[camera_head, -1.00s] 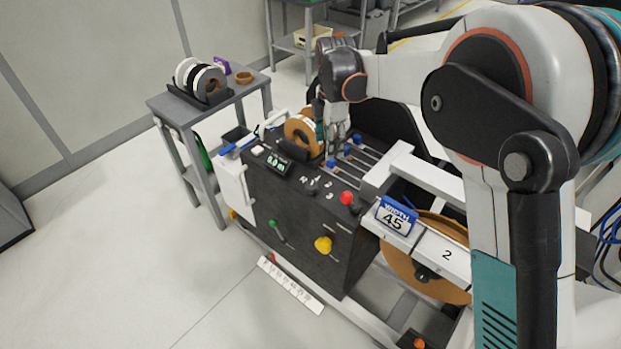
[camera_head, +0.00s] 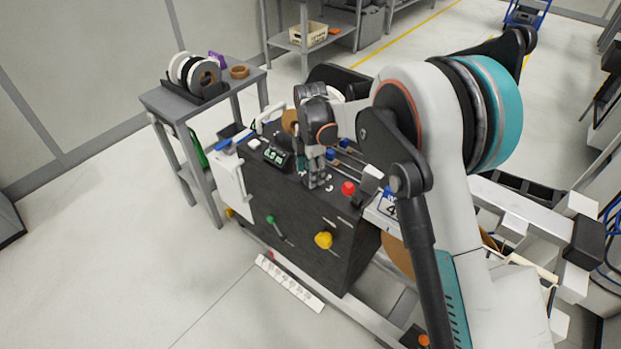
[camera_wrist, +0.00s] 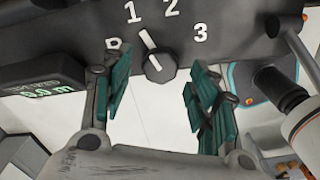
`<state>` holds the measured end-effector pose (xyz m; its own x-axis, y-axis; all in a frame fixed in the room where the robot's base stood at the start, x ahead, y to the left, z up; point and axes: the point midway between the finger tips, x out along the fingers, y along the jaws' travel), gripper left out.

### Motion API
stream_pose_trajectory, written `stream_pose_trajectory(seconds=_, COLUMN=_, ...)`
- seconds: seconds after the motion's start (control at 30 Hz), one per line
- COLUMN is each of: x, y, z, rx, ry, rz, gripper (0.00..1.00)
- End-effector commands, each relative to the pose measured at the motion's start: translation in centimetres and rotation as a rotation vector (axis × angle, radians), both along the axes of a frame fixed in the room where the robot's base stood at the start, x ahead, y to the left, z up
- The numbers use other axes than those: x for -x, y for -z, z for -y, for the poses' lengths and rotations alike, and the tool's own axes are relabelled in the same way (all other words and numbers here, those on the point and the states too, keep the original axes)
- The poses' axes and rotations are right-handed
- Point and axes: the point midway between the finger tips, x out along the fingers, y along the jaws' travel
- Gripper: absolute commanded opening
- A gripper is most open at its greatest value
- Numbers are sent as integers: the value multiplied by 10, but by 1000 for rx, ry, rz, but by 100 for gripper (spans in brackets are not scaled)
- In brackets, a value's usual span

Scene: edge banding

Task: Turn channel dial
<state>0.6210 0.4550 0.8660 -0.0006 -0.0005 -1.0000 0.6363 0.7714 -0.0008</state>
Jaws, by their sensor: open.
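The channel dial (camera_wrist: 157,64) is a dark round knob with a white pointer line, on the dark panel of the machine (camera_head: 290,232). Around it are white marks R, 1, 2 and 3; the pointer line points towards the 1. My gripper (camera_wrist: 156,60) is open, with one teal-padded finger on each side of the dial in the wrist view. No contact with the dial is visible.
A display with green digits (camera_head: 275,155) sits left of the dial. A red button (camera_head: 348,188) is close to its right. A yellow knob (camera_head: 323,240) and a green-tipped lever (camera_head: 272,220) are on the front face. A side table (camera_head: 165,105) holds rolls.

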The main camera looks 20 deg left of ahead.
Motion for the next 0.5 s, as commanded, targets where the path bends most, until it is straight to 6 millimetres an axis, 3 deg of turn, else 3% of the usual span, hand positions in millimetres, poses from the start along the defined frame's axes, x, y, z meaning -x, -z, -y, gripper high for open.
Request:
stream_pose_trajectory(seconds=0.2, x=0, y=17, z=0, rx=0, ry=0, rz=0, gripper=54)
stream_pose_trajectory(seconds=0.5, x=0, y=18, z=0, rx=0, ry=0, rz=0, gripper=54)
